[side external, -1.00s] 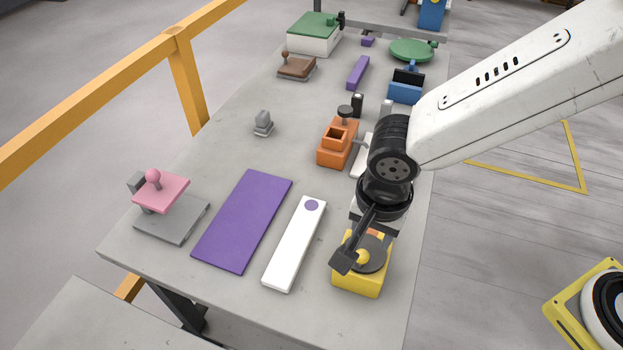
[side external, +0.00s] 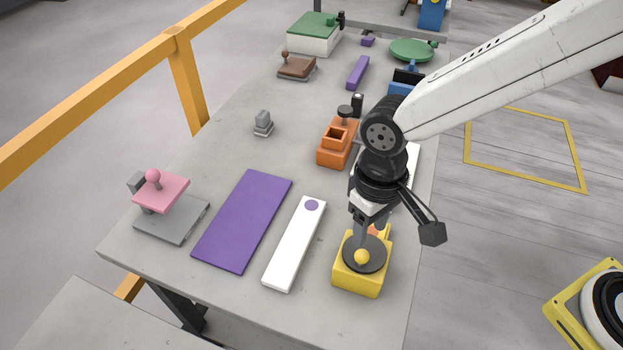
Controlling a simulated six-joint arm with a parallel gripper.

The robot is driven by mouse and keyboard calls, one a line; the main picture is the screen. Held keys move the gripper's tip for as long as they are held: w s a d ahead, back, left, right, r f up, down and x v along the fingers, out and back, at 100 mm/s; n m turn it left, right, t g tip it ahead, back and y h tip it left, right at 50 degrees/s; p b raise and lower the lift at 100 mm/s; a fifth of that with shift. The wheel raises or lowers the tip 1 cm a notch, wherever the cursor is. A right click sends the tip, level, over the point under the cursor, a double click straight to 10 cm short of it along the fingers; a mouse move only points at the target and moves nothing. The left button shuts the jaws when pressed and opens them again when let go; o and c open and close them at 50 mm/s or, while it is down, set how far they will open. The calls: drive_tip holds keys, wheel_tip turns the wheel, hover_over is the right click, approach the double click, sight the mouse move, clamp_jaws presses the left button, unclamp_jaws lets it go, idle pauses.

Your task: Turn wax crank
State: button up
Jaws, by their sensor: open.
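A yellow box (side external: 355,281) stands near the front right of the slab. On its top is a dark grey round disc (side external: 372,263) with a yellow knob (side external: 361,257) on its near side; I take this to be the wax crank. My gripper (side external: 363,236) points down over the far part of the disc, just behind the knob. Its jaws are open, and the knob does not look gripped. The fingertips are small and partly merge with the dark disc, so I cannot tell whether they touch it. A bit of orange shows on the box behind the gripper.
Left of the box lie a white strip (side external: 292,250) with a purple dot and a purple mat (side external: 240,225). A pink-topped press (side external: 162,193) stands further left. An orange device (side external: 337,153) stands behind my gripper. The slab's right edge is close to the box.

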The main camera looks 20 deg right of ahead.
sight(362, 252)
drive_tip(key=n, duration=0.3)
drive_tip(key=shift+w+n+g, duration=0.15)
drive_tip(key=shift+n+g, duration=0.15)
drive_tip(key=n, duration=0.4)
drive_tip(key=shift+w+r+y, duration=0.1)
drive_tip(key=shift+w+y, duration=0.15)
drive_tip(key=shift+y, duration=0.15)
drive_tip(key=shift+s+a+f, duration=0.15)
drive_tip(key=shift+s+f, duration=0.05)
drive_tip(key=shift+f, duration=1.1)
drive_tip(key=shift+s+a+f, duration=0.15)
drive_tip(key=shift+s+f, duration=0.1)
drive_tip(key=shift+f, duration=1)
drive_tip(key=shift+s+a+f, duration=0.15)
drive_tip(key=shift+s+f, duration=0.05)
drive_tip(key=shift+f, duration=1.1)
clamp_jaws()
